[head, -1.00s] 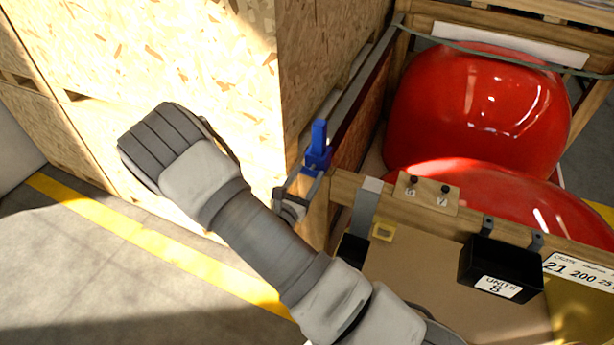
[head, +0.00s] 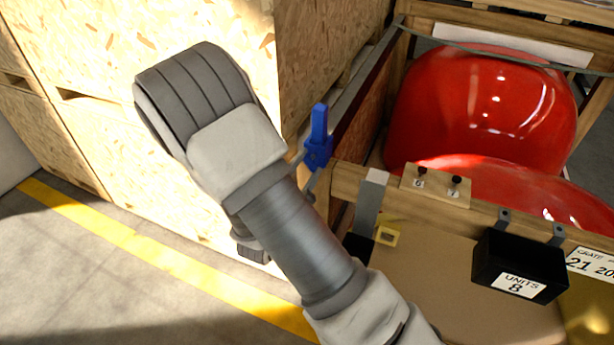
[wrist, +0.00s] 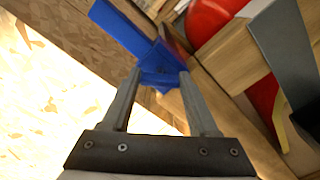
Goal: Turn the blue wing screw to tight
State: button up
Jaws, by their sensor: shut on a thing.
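The blue wing screw (head: 319,125) sits at the corner of the wooden crate, its long wing pointing up in the head view. In the wrist view the blue wing screw (wrist: 125,28) reaches from the upper left down to between my fingertips. My gripper (wrist: 161,74) is shut on its lower blue part, one finger on each side. In the head view my forearm and wrist hide most of the gripper; only thin grey finger parts show beside the screw. The screw's thread and seat are hidden.
The open crate with two red nosecones (head: 480,105) lies to the right. A black box marked units 8 (head: 520,262) and a small wooden block with two black knobs (head: 436,186) are on its front. A tall chipboard crate (head: 200,40) stands close on the left.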

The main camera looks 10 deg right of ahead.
jog(key=m+b, duration=0.7)
jog(key=b, duration=0.4)
jog(key=shift+f, duration=0.2)
jog(key=shift+r+m+b, duration=0.1)
jog(key=shift+m+b, duration=0.25)
jog(key=shift+m, duration=0.05)
jog(key=o, duration=1.4)
jog(key=shift+s, duration=0.1)
jog(key=p+v, duration=0.1)
jog(key=v, duration=1.6)
jog(key=shift+s+a, duration=0.1)
